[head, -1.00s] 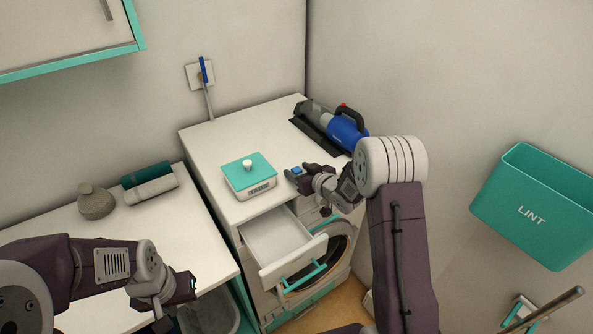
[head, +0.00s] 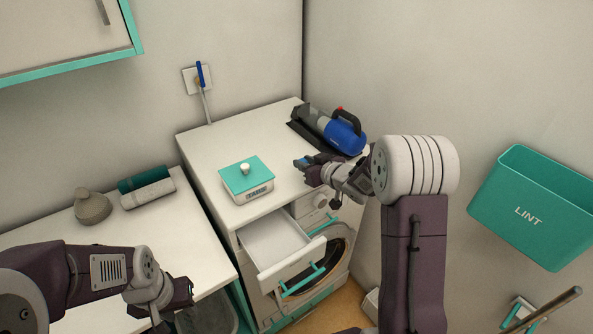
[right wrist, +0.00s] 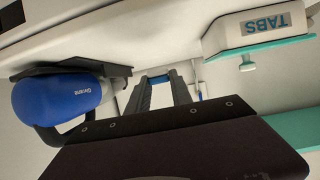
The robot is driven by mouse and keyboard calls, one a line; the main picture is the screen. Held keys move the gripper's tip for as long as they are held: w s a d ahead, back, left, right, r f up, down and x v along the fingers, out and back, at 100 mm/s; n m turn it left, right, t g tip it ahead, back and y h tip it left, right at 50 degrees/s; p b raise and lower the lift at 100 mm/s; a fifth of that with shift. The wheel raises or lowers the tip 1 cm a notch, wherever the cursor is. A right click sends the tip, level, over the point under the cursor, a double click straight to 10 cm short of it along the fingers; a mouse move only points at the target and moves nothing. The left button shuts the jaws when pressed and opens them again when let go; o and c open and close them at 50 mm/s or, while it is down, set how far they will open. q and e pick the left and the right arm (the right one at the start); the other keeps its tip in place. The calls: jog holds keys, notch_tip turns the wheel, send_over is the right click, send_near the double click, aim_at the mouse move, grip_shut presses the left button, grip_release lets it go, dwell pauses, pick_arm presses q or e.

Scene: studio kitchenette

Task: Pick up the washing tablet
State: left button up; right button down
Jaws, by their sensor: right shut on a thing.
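The washing tablet is a small blue block (head: 303,160), held between the fingertips of my right gripper (head: 305,167). In the right wrist view the blue block (right wrist: 158,79) sits between the two dark fingers, which are shut on it. The gripper is above the white machine top, right of a white box labelled TABS (head: 250,193) with a teal lid and white knob, which sits on. The box also shows in the right wrist view (right wrist: 262,27). My left gripper (head: 188,292) is at lower left over the counter edge; its fingers are too unclear to read.
The washing machine (head: 205,148) has its detergent drawer (head: 275,247) pulled open below the box. A blue handheld vacuum (head: 343,137) lies at the back right. A teal LINT bin (head: 530,215) hangs at right.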

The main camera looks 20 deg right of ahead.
jog(key=s+d+r+p, duration=0.1)
jog(key=s+d+r, duration=0.3)
jog(key=d, duration=0.3)
jog(key=shift+s+d+r, duration=0.35)
jog(key=shift+s+r, duration=0.05)
jog(key=shift+r, duration=0.3)
